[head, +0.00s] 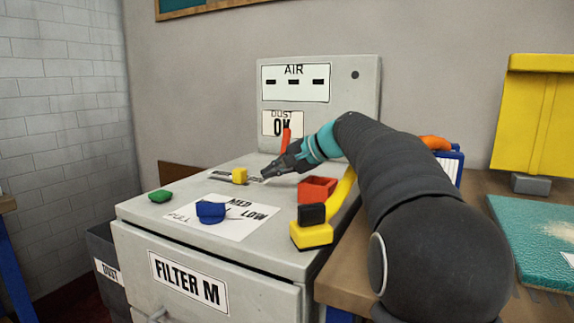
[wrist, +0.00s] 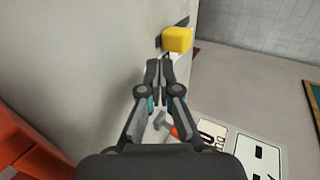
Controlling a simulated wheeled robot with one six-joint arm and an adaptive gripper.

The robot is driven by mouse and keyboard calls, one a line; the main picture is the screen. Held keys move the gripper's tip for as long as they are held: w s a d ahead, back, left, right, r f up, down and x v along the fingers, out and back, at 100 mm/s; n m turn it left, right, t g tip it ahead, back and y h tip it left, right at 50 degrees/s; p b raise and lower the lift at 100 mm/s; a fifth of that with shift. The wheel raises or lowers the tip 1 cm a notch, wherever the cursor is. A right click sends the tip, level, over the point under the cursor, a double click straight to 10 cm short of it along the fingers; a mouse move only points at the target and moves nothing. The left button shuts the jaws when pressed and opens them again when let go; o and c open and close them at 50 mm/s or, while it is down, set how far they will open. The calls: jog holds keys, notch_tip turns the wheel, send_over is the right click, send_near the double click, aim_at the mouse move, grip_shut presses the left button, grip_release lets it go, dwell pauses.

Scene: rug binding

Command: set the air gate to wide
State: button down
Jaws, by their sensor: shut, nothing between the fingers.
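A small yellow block (head: 239,175) sits on a dark slot in the cabinet's grey top, behind the dial plate; I take it for the air gate's slider. Small print on the strip beside it is too small to read. The yellow block (wrist: 177,39) also shows just beyond my fingertips in the wrist view. My gripper (head: 268,175) is shut and empty, to the right of the block and apart from it in the head view. In the wrist view my gripper (wrist: 160,68) has its fingers together. The AIR panel (head: 295,83) with three dark bars stands upright behind.
A blue knob (head: 211,212) sits on a FULL, MED, LOW plate (head: 235,231). A green button (head: 160,196) is at left. A red open box (head: 318,188) and a yellow-and-black piece (head: 311,236) stand at right. A red lever (head: 286,139) rises behind my gripper.

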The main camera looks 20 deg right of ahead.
aim_at(244, 175)
jog(key=shift+w+a+f, duration=0.2)
jog(key=shift+w+a, duration=0.75)
jog(key=shift+w+a+f, duration=0.15)
jog(key=shift+w+a, duration=0.75)
